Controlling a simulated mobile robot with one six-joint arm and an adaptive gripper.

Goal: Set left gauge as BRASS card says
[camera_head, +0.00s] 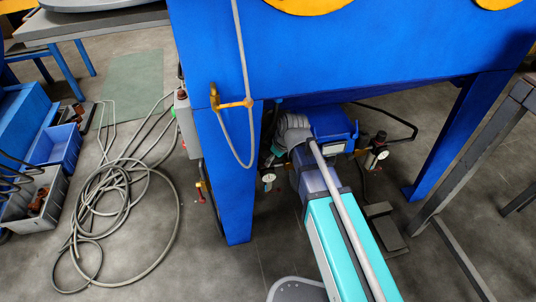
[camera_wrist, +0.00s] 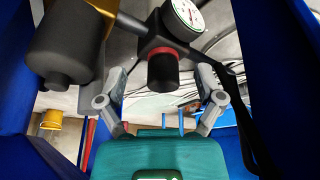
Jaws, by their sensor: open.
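In the wrist view, a pressure gauge (camera_wrist: 188,15) with a white dial sits at the top, tilted and partly cut off. Its reading is too small to tell. Below it is a black knob (camera_wrist: 163,72) with a red ring. My gripper (camera_wrist: 162,88) is open, with one finger on each side of the knob in the picture; I see no contact. In the head view, the left gauge (camera_head: 268,179) and a right gauge (camera_head: 382,155) hang under the blue machine. I cannot tell which gauge the wrist view shows. No BRASS card is readable.
A black cylinder (camera_wrist: 62,55) is close at upper left in the wrist view. Blue machine legs (camera_head: 228,180) flank my arm. A coiled grey hose (camera_head: 120,200) lies on the floor at left, near blue bins (camera_head: 55,146). A grey frame (camera_head: 470,150) stands at right.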

